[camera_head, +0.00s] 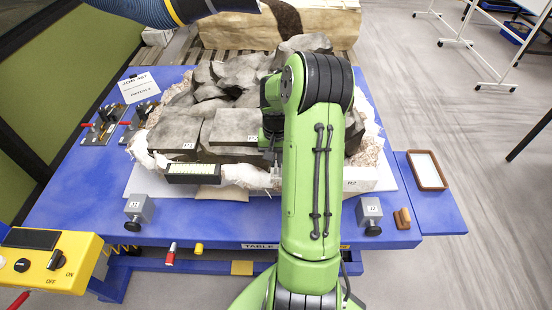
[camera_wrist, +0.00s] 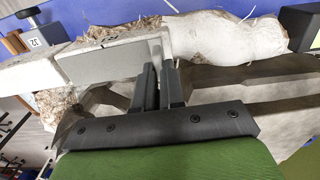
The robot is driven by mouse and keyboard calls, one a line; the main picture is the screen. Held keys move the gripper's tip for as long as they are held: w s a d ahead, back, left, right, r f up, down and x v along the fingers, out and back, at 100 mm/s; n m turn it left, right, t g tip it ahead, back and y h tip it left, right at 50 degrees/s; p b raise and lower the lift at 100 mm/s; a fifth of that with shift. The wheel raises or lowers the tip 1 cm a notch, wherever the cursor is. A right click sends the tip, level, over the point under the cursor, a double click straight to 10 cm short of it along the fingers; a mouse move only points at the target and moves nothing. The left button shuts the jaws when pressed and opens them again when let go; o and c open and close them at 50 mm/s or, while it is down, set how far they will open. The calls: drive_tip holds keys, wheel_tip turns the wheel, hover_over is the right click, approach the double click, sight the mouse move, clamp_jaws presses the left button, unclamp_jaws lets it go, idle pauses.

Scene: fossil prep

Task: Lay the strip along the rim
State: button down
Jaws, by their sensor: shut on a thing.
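My gripper (camera_wrist: 160,78) is shut, low over the front rim of the plaster jacket, with its fingertips at the right end of a flat pale-grey piece (camera_wrist: 105,62) that looks like the strip. In the wrist view this piece runs left from the fingertips along the rim. Whether it rests on the rim or hangs just above it, I cannot tell. The white, lumpy jacket rim (camera_wrist: 225,38) continues right of the fingers with frayed fibres. In the head view the rim (camera_head: 250,177) shows left of my gripper (camera_head: 272,165); my arm hides the gripped piece there.
Grey rock slabs (camera_head: 180,132) fill the jacket on the blue table (camera_head: 80,190). A black-framed box (camera_head: 195,173) sits at the front left rim. Clamp blocks J1 (camera_head: 139,207) and J2 (camera_head: 369,210) stand at the front edge. A brown-rimmed tray (camera_head: 427,170) lies at the right.

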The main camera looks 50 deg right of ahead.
drive_tip(key=shift+f, duration=0.1)
drive_tip(key=c, duration=1.1)
unclamp_jaws()
drive_tip(key=shift+c, duration=0.2)
wheel_tip(320, 180, up, 16)
drive_tip(key=p, duration=0.1)
drive_tip(key=shift+f, duration=0.1)
